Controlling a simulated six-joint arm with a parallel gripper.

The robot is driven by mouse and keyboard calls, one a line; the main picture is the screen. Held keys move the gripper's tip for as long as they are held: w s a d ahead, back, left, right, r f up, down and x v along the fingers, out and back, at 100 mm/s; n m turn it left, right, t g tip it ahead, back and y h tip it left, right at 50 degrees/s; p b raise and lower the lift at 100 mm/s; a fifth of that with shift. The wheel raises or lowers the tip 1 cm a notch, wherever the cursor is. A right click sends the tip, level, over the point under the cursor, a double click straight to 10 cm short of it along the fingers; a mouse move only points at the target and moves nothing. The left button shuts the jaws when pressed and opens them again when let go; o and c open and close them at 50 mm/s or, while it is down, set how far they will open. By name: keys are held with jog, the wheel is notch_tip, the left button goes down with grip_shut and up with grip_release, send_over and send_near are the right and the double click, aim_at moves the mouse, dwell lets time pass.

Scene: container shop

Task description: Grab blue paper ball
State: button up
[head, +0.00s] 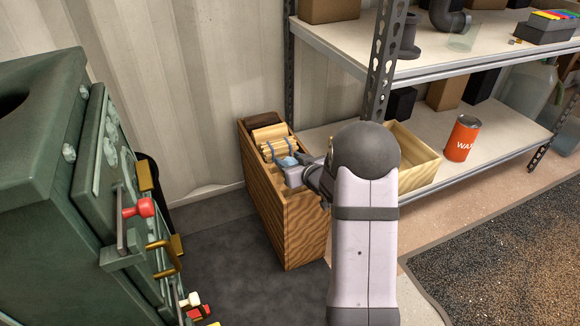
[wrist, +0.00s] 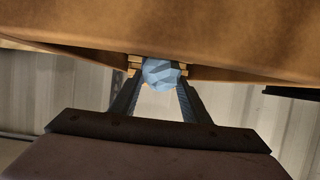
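The blue paper ball (wrist: 162,73) is a crumpled light-blue lump in the wrist view, between the tips of my gripper's two dark fingers (wrist: 160,84). The fingers flank it closely left and right; I cannot tell whether both press on it. In the head view the ball (head: 287,161) shows small and light blue at my gripper (head: 283,153), over the top of a tall narrow wooden box (head: 299,229). My arm comes in from the lower right and hides part of the box's right side. Whether the ball rests on anything inside the box is hidden.
Light wooden slats (head: 270,134) stand in the box's back part. A metal shelf stands at the right, with an open wooden crate (head: 416,168) and an orange can (head: 462,138). A green cabinet (head: 60,170) with handles stands at the left. Bare grey floor lies between it and the box.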

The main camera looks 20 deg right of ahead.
aim_at(290, 159)
jog(key=c, duration=0.5)
jog(key=shift+r, duration=0.15)
notch_tip(290, 159, up, 10)
jog(key=p, duration=0.6)
